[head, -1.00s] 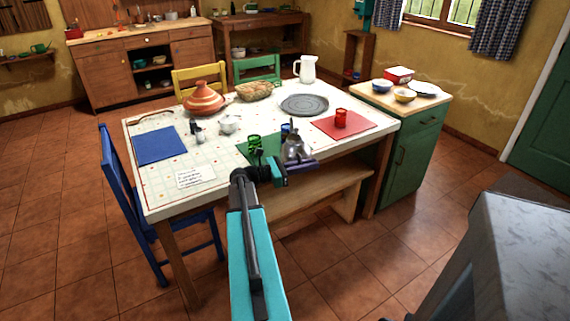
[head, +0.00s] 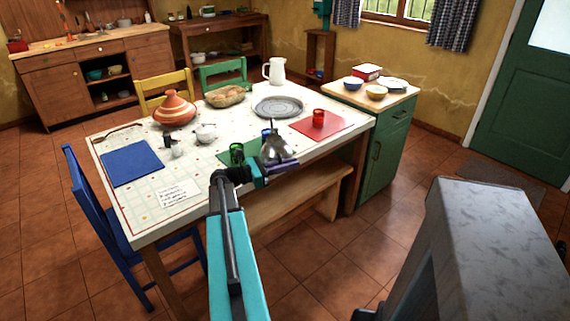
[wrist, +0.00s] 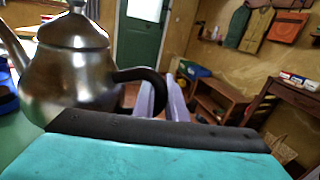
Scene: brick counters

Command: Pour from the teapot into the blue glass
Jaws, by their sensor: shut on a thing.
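A silver metal teapot (head: 275,152) with a black handle is in my gripper at the front edge of the table. In the wrist view, the teapot (wrist: 68,72) fills the left side, with its spout at the far left. My gripper (wrist: 163,98) has pale purple fingers shut on the black handle (wrist: 142,77). In the head view, the gripper (head: 284,165) is just below and right of the teapot. The blue glass (head: 265,134) is just behind the teapot and partly hidden by it. The teapot looks about upright; no liquid shows.
A green glass (head: 236,153) stands left of the teapot on a green mat. A red glass (head: 318,118) stands on a red mat (head: 302,126) to the right. A grey round platter (head: 278,107) and a white pitcher (head: 274,71) are behind. A bench (head: 290,197) is below.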

